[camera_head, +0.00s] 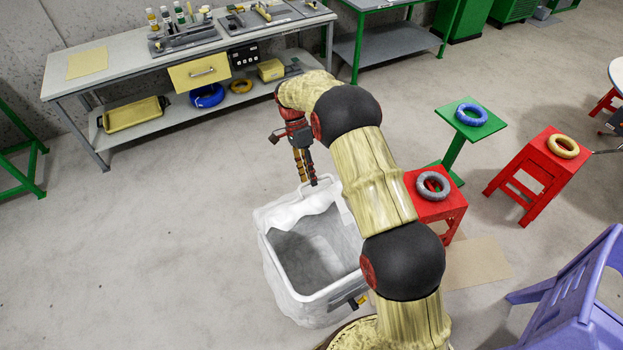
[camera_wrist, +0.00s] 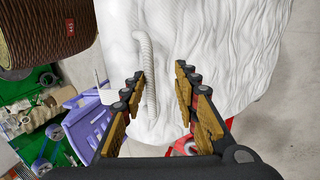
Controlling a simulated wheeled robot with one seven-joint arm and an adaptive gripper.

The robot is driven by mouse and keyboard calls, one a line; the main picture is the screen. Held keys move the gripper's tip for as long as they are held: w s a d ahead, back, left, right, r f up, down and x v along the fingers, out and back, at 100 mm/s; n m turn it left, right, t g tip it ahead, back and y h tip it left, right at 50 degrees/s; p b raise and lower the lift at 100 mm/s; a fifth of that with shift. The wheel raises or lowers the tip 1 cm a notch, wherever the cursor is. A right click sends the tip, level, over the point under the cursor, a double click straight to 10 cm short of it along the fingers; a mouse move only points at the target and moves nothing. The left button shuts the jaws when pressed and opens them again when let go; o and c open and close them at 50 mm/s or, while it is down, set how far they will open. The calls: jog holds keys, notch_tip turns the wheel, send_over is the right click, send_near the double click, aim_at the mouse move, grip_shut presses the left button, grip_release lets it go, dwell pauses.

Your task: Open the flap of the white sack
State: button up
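The white sack (camera_head: 308,313) stands on the floor in front of me, and I can see into its grey interior. White cloth, apparently the flap (camera_head: 300,207), lies crumpled along its far rim. My gripper (camera_head: 308,181) points down just above this far edge. In the wrist view my gripper (camera_wrist: 163,72) is open, its two fingers apart with white fabric (camera_wrist: 215,35) beyond and between them. A ribbed white cord or rolled edge (camera_wrist: 147,65) runs close beside the left finger. I cannot tell whether either finger touches the cloth.
A workbench (camera_head: 125,60) with a yellow drawer (camera_head: 199,72) stands at the back left. A red stool (camera_head: 437,207) with a grey ring is right of the sack. A purple chair (camera_head: 575,300) is at the lower right. The floor left of the sack is clear.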

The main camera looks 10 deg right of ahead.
jog(key=shift+w+a+r+p, duration=0.25)
jog(key=shift+w+r, duration=0.2)
jog(key=shift+w, duration=0.25)
jog(key=shift+w+a+r+p, duration=0.15)
jog(key=shift+w+r+p, duration=0.15)
jog(key=shift+w+r, duration=0.25)
jog(key=shift+f, duration=0.1)
